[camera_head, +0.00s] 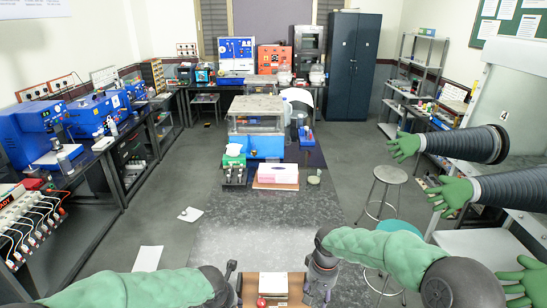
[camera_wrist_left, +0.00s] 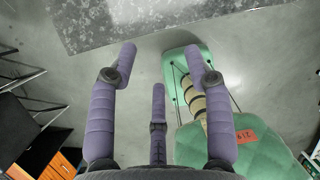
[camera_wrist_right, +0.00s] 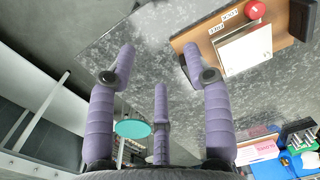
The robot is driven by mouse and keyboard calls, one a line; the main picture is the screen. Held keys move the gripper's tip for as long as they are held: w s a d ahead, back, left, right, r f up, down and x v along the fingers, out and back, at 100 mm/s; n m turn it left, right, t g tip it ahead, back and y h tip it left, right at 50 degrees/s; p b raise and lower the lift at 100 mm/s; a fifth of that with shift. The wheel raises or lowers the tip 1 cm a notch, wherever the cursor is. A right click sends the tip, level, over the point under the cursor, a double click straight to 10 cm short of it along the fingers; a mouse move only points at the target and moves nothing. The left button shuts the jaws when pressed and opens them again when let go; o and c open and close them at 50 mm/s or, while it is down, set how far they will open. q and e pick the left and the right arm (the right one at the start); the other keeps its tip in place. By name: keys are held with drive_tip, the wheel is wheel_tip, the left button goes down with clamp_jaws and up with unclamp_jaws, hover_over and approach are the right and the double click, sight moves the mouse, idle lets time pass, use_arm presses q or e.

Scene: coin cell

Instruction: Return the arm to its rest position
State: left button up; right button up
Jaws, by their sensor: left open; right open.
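My right gripper (camera_wrist_right: 159,57) is open and empty in the right wrist view, over the edge of the dark speckled table (camera_wrist_right: 110,35). In the head view the right gripper (camera_head: 323,270) is near the table's front, right of a brown wooden board (camera_head: 297,292). Nothing is held by either gripper.
The board (camera_wrist_right: 185,42) carries a white panel (camera_wrist_right: 245,50) and a red button (camera_wrist_right: 254,10). A stool (camera_head: 388,174) stands right. The table's middle is clear.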

drive_tip(key=s+a+f+m+y, duration=0.1)
drive_tip(key=s+f, duration=0.4)
drive_tip(key=f, duration=0.4)
drive_tip(key=s+a+f+y, duration=0.1)
drive_tip(key=s+f+y, duration=0.1)
drive_tip(key=s+f, duration=0.55)
use_arm(q)
drive_tip(key=s+d+f+m+g+h, duration=0.1)
drive_tip(key=s+f+m+g+h, duration=0.1)
drive_tip(key=s+f+m, duration=1.35)
drive_tip(key=s+f+m+g+h, duration=0.15)
drive_tip(key=s+f+m, duration=0.45)
drive_tip(key=f+m, duration=1)
use_arm(e)
drive_tip(key=s+f+m, duration=0.3)
drive_tip(key=s+f, duration=0.7)
drive_tip(key=s, duration=0.4)
use_arm(q)
wheel_tip(320, 180, down, 10)
drive_tip(key=w+d+m+b, duration=0.2)
drive_tip(key=m+b, duration=0.3)
drive_tip(key=b, duration=1.1)
use_arm(e)
wheel_tip(320, 180, down, 14)
drive_tip(key=w+a+n, duration=0.1)
drive_tip(key=w, duration=0.1)
drive_tip(key=shift+w+a+t, duration=0.15)
drive_tip(key=shift+w+t, duration=0.05)
drive_tip(key=shift+t, duration=0.1)
